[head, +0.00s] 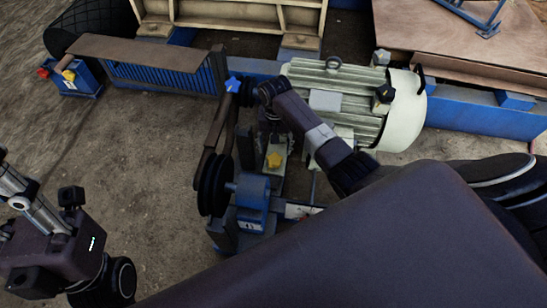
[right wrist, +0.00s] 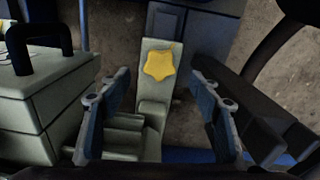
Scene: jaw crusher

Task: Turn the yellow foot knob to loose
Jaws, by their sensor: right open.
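The yellow foot knob (head: 273,160) is star-shaped and sits on a pale green motor foot, between the belt pulley and the motor. In the right wrist view the knob (right wrist: 159,64) lies on the pale foot plate (right wrist: 152,95), ahead of my fingers and between their lines. My right gripper (right wrist: 161,92) is open and empty, with one blue-padded finger on each side. It appears apart from the knob. In the head view my right arm reaches in above the knob and its fingers are hard to make out. Only links of my left arm show at lower left.
The pale green motor (head: 350,100) stands right of the knob. A black belt pulley (head: 214,185) and a blue bearing block (head: 252,195) stand close on the left. Bare ground (head: 130,145) lies open at left.

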